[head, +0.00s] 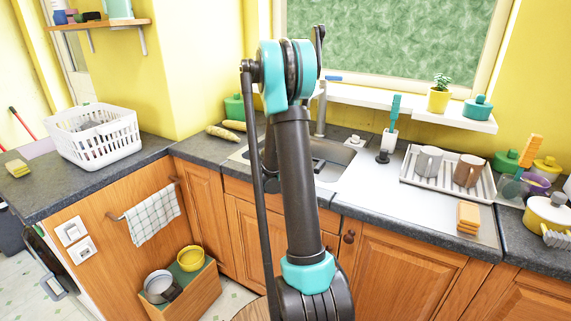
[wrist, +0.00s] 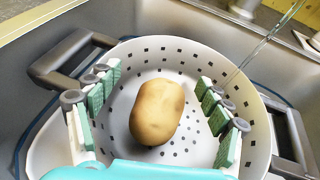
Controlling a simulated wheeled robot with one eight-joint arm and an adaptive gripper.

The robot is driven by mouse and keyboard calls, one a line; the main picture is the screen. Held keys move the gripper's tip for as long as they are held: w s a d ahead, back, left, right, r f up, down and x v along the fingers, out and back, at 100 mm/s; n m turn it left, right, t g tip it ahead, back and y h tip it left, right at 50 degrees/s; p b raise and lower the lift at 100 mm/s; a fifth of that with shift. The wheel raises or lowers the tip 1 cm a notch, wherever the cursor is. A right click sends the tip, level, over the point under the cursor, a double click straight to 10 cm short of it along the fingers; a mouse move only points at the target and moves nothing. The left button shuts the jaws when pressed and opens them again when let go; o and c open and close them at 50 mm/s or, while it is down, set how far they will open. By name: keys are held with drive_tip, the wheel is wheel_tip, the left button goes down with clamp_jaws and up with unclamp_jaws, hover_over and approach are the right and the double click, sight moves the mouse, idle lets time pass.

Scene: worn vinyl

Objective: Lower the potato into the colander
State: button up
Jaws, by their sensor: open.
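The potato (wrist: 157,111) is tan and oval. In the wrist view it lies inside the colander, on or close to its perforated floor; its underside is hidden. The colander (wrist: 252,103) is pale with small square holes and dark handles, and sits in the sink basin. My gripper (wrist: 159,92) is open, with green-padded fingers reaching into the colander on the left and right of the potato. Clear gaps show between the pads and the potato. In the head view my arm hides the gripper, the potato and most of the colander.
The sink (head: 339,166) is set in the dark counter below the window. A dish rack (head: 486,187) with mugs stands to its right, near a stack of orange sponges (head: 467,217). A white basket (head: 100,149) stands on the left counter. The colander's walls closely surround my fingers.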

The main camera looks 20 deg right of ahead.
drive_tip(key=shift+r, duration=0.15)
wheel_tip(320, 180, up, 10)
idle(0.5)
